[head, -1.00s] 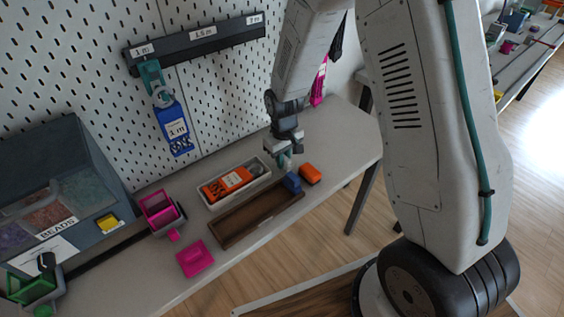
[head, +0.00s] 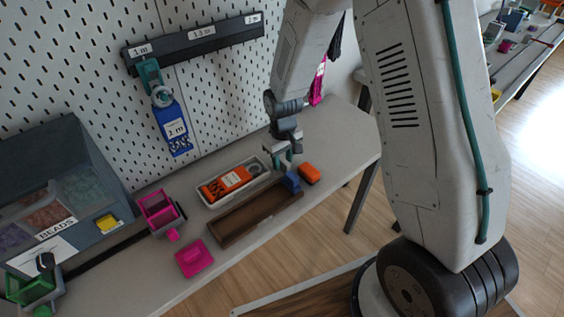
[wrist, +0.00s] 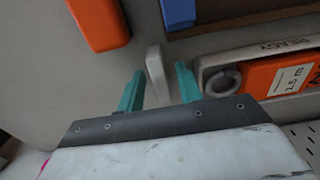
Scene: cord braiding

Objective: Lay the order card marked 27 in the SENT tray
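My gripper (wrist: 160,88) is open, its two teal fingers apart. A thin, pale grey upright piece (wrist: 155,72) stands between the fingers, with a gap on each side; I cannot tell what it is. In the head view my gripper (head: 283,158) is low over the bench, by the right end of the trays. A grey tray marked READY (wrist: 203,62) holds an orange cord pack labelled 1.5 m (wrist: 285,76). A brown tray (head: 228,238) lies in front of it, looking empty; I see no SENT label. No number 27 is readable.
A blue block (head: 291,183) sits at the brown tray's right end, and an orange block (head: 309,174) lies just beyond. A pink item (head: 194,258), a pink holder (head: 157,208) and a bead bin (head: 60,180) are to the left. The bench's right end is clear.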

